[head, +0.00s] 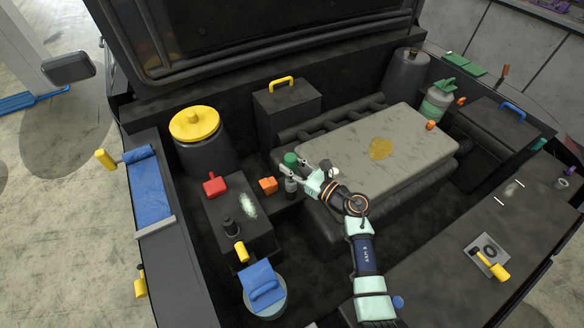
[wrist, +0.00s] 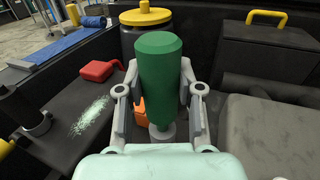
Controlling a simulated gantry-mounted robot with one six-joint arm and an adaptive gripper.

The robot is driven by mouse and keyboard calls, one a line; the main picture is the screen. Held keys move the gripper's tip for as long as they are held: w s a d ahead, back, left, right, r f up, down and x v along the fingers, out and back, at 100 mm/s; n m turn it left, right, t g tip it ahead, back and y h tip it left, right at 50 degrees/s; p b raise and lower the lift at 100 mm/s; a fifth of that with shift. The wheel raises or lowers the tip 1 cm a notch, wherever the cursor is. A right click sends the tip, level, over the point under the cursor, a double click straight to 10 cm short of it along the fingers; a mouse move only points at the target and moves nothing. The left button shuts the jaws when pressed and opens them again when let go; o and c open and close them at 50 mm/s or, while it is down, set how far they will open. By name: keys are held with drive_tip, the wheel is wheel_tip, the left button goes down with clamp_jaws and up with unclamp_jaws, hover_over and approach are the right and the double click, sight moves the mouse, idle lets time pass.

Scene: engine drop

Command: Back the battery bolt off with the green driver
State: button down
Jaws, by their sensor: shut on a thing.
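The green driver (wrist: 160,65) stands upright between the two fingers of my gripper (wrist: 160,100), which is shut on its handle. In the head view its green top (head: 290,158) shows just above my gripper (head: 291,172). A short grey part (wrist: 162,133) shows below the handle; its lower end is hidden. The dark battery box (head: 232,205) lies left of my gripper, with a red cap (head: 215,185), a pale crusty patch (head: 248,206) and a dark post (head: 231,228) on top. The driver is to the right of the box. I cannot make out the battery bolt.
An orange block (head: 268,185) sits close to the left of my gripper. The large grey engine cover (head: 400,140) lies to the right. A yellow-capped reservoir (head: 195,125) and a box with a yellow handle (head: 287,110) stand behind.

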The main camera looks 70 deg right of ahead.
sight(292, 157)
drive_tip(key=shift+n+y, duration=0.3)
drive_tip(key=shift+y, duration=0.2)
drive_tip(key=shift+r, duration=0.1)
wheel_tip(292, 157, up, 7)
drive_tip(key=p, duration=0.5)
drive_tip(key=shift+p, duration=0.3)
